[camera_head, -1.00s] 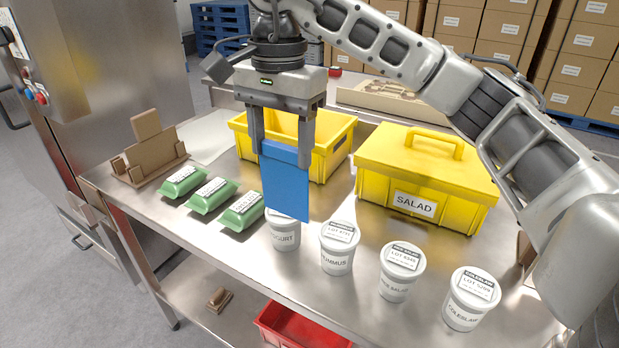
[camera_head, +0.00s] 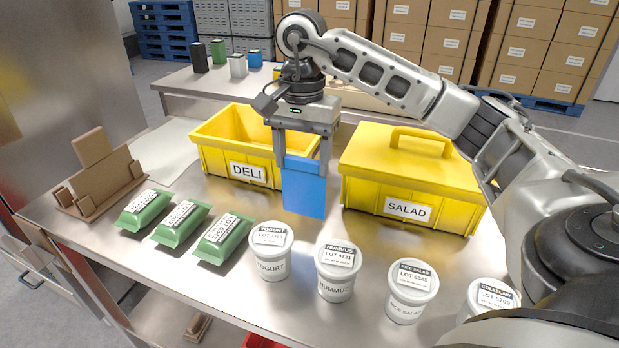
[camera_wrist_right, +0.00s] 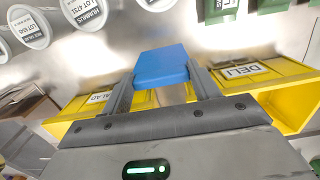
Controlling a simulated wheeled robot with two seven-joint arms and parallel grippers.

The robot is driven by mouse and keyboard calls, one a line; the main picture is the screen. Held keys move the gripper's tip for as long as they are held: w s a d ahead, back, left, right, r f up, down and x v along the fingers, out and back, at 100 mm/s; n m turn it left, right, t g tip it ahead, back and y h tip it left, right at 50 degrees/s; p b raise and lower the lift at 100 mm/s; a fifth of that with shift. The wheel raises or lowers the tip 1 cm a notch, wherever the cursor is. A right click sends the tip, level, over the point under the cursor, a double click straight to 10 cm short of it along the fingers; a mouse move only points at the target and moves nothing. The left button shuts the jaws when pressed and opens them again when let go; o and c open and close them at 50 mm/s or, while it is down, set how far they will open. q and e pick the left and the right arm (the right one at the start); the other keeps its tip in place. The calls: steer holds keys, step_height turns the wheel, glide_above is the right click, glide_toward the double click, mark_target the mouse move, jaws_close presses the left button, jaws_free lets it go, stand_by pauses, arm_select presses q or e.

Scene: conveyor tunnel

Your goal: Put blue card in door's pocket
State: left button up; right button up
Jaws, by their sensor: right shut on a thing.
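The blue card (camera_head: 303,192) hangs upright in my right gripper (camera_head: 303,162), which is shut on its upper part. It is above the steel table, in front of the gap between the two yellow containers. The right wrist view shows the same card (camera_wrist_right: 162,66) between the two fingers (camera_wrist_right: 162,82). I cannot make out a door with a pocket in these frames. My left gripper is not in view.
A yellow DELI bin (camera_head: 213,160) and a lidded yellow SALAD box (camera_head: 360,192) stand behind the card. Several white tubs (camera_head: 336,272) line the front; green packs (camera_head: 178,224) and a brown holder (camera_head: 98,180) are left. A steel cabinet (camera_head: 70,75) stands far left.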

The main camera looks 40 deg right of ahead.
mark_target(303, 188)
steer(key=shift+d+f, duration=0.45)
steer(key=shift+f, duration=0.1)
steer(key=f, duration=0.3)
steer(key=shift+d+f, duration=0.35)
steer(key=shift+f, duration=0.05)
steer(key=shift+f, duration=0.15)
steer(key=o, duration=1.4)
steer(key=shift+c, duration=0.2)
